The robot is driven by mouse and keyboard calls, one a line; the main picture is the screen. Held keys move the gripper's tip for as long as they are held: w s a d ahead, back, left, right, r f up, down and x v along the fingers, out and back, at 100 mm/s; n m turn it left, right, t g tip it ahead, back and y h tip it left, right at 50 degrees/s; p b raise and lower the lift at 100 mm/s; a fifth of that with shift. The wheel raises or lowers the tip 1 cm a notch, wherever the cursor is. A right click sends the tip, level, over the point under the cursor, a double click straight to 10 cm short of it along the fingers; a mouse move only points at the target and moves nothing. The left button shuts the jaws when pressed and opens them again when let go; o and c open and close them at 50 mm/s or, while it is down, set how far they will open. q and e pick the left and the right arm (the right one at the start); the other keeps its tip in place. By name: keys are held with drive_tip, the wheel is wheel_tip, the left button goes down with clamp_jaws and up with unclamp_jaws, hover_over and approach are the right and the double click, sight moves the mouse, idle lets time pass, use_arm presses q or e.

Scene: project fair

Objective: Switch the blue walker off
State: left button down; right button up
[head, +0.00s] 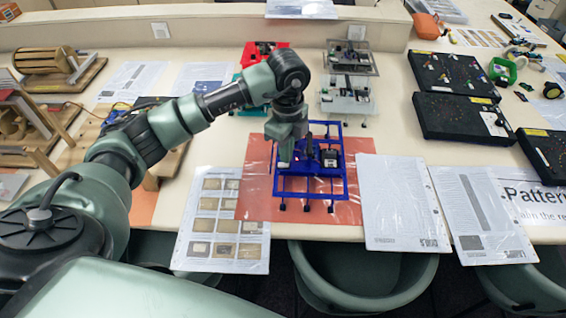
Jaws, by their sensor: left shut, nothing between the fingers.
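The blue walker (339,188) is a blue frame with several legs and small dark feet, with a dark boxy part on top. It stands on an orange mat (254,190) near the table's front edge. My left gripper (284,163) points down over the walker's left part, its fingers shut and empty. I cannot tell whether the fingertips touch the walker. The gripper and wrist hide part of the walker's upper left, and I cannot make out its switch. My right gripper is not in view.
A red walker (262,48), a grey one (350,62) and a white one (346,97) stand behind. Printed sheets (400,205) flank the mat. Black boards (462,115) lie right, wooden models (50,65) left. Green chairs (365,270) stand at the front edge.

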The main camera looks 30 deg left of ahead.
use_arm(q)
drive_tip(key=shift+f+b, duration=0.65)
drive_tip(key=shift+f, duration=0.3)
idle(0.4)
drive_tip(key=shift+s, duration=0.1)
drive_tip(key=shift+r+p, duration=0.65)
drive_tip(key=shift+r, duration=0.15)
drive_tip(key=shift+r+p, duration=1.85)
drive_tip(key=shift+r, duration=0.9)
